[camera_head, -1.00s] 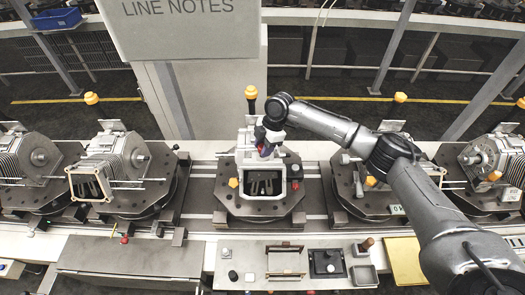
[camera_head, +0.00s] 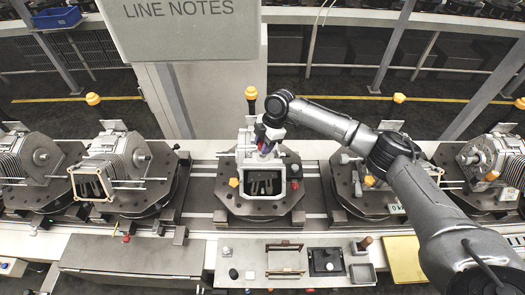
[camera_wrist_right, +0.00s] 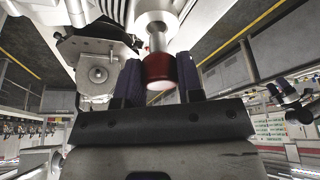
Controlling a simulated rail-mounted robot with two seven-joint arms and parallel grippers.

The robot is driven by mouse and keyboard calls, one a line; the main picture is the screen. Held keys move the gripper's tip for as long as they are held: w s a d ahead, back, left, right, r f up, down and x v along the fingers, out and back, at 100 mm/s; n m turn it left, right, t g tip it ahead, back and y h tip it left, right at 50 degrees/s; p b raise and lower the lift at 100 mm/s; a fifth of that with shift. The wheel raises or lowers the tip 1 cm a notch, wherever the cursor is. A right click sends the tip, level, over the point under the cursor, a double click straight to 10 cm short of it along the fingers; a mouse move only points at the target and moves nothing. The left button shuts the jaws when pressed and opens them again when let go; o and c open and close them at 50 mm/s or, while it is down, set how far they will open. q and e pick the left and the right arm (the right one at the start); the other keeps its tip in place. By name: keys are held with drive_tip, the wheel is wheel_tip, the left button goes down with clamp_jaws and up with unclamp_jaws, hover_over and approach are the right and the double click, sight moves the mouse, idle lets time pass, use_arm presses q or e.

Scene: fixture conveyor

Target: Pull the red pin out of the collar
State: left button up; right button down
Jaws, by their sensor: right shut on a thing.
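My right gripper (camera_wrist_right: 160,80) has its two dark fingers on either side of the red pin (camera_wrist_right: 160,70), shut on it. The pin's red head shows between the fingers in the right wrist view. Just above it is a pale round metal collar (camera_wrist_right: 156,20); I cannot tell how far the pin sits inside it. In the head view my right gripper (camera_head: 266,148) is over the top of the central light-grey housing (camera_head: 264,209), and mostly hides the pin and collar. My left gripper is not in view.
The housing stands on a dark round fixture (camera_head: 227,200) on the conveyor. Similar fixtures stand left and right. An orange-topped post (camera_head: 251,93) rises just behind the gripper. A grey sign (camera_head: 185,30) hangs at the back. A control panel (camera_head: 235,253) lies in front.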

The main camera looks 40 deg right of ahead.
sight(260, 145)
drive_tip(key=shift+r+p, duration=1.05)
drive_tip(key=shift+r, duration=0.35)
drive_tip(key=shift+r+p, duration=0.55)
drive_tip(key=shift+r, duration=0.1)
